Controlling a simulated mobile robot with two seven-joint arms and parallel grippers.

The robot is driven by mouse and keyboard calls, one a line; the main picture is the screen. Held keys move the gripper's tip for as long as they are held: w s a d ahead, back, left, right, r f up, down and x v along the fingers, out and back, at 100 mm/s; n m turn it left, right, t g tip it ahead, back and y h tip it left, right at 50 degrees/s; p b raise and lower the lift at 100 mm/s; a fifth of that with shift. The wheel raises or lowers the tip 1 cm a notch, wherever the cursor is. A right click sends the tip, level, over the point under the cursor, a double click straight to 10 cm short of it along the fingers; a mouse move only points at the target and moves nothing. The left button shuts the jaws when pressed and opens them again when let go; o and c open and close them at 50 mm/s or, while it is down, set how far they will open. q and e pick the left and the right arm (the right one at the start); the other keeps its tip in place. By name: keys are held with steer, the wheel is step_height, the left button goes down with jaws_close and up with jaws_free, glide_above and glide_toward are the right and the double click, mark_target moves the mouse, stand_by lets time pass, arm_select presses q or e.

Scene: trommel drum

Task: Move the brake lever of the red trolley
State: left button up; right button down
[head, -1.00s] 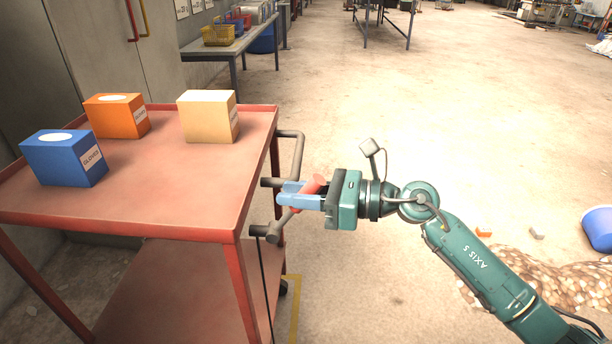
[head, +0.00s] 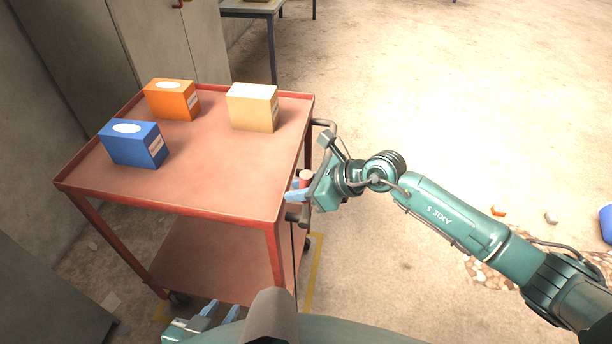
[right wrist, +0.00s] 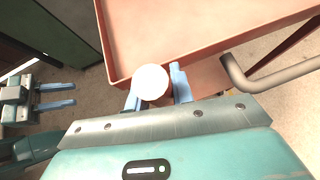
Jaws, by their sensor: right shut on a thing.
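The red trolley (head: 215,160) stands left of centre in the head view. Its brake lever (head: 306,176) sits at the right side of the trolley; a red grip with a pale round end shows. In the right wrist view, the lever's pale end (right wrist: 151,82) lies between the blue fingers. My right gripper (head: 295,190) is shut on the lever's grip beside the trolley's edge. The lower part of the lever is mostly hidden by the gripper. My left gripper (head: 218,311) is at the bottom of the head view, fingers apart and empty; it also shows in the right wrist view (right wrist: 72,95).
A blue box (head: 133,144), an orange box (head: 171,100) and a cream box (head: 252,107) stand on the trolley top. The grey push handle (head: 332,127) sticks out at its right. Grey cabinets stand behind. The floor to the right is mostly clear.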

steer(key=shift+a, duration=0.15)
stand_by(0.4)
steer(key=c, duration=1.2)
jaws_free()
steer(key=b+v, duration=0.1)
steer(key=v, duration=1.2)
steer(key=shift+r, duration=0.25)
steer(key=shift+a, duration=0.1)
